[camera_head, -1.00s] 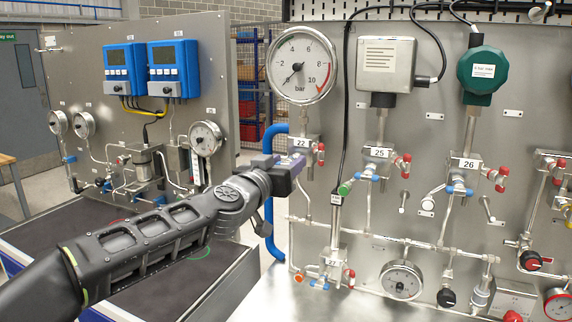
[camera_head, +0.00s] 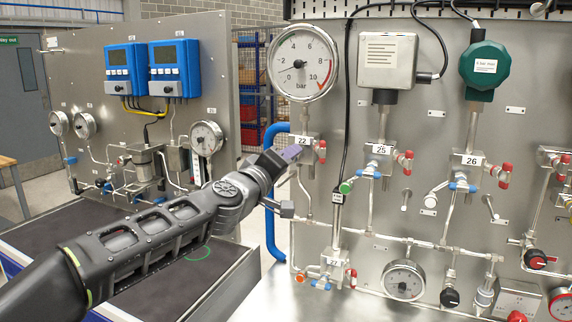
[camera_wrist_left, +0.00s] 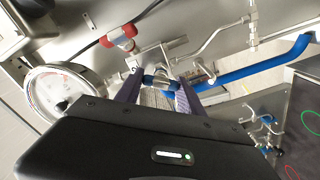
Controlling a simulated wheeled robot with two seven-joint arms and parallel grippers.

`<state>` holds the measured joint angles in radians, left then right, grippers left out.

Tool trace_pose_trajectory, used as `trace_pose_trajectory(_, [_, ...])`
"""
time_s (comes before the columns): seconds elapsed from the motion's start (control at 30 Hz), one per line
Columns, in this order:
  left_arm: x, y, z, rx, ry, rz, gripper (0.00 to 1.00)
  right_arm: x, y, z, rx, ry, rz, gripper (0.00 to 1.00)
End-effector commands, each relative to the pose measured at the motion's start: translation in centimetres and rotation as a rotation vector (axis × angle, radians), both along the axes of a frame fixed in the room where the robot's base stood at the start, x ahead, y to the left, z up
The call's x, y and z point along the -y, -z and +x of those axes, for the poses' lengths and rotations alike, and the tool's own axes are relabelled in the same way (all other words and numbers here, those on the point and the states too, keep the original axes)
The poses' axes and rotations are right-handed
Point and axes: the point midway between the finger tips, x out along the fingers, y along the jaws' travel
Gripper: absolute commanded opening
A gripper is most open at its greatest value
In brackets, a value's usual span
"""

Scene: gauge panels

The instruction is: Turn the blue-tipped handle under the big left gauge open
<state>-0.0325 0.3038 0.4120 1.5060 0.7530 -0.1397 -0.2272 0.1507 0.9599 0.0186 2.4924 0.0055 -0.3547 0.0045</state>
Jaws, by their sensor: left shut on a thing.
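The big left gauge (camera_head: 302,62) has a white dial marked in bar and hangs at the upper left of the front panel. Below it is the valve block labelled 22 (camera_head: 304,141), with a red-tipped handle (camera_head: 321,150) on its right side. My left gripper (camera_head: 290,154) is at the block's left side. In the left wrist view its purple fingers (camera_wrist_left: 160,92) are shut on the blue-tipped handle (camera_wrist_left: 159,80), which lies between them. The handle is hidden by the gripper in the head view. The gauge (camera_wrist_left: 60,95) also shows in the wrist view. My right gripper is out of view.
A blue upright bar (camera_head: 270,190) runs along the panel's left edge, close to my left arm. Valve blocks 25 (camera_head: 378,149) and 26 (camera_head: 468,160) stand to the right. A lower block (camera_head: 334,262) and a small gauge (camera_head: 404,280) are below.

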Motion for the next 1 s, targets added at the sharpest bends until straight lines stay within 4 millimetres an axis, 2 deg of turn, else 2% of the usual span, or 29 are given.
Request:
trace_pose_trajectory(0.5, [-0.06,0.28,0.04,-0.164,0.0,-0.428,0.05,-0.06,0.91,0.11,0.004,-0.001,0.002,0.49])
trace_pose_trajectory(0.73, [-0.09,0.35,0.04,-0.208,-0.001,-0.54,0.05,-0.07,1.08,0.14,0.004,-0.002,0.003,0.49])
trace_pose_trajectory(1.0, [-0.07,0.36,0.05,-0.226,0.0,-0.587,0.05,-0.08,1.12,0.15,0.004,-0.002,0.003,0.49])
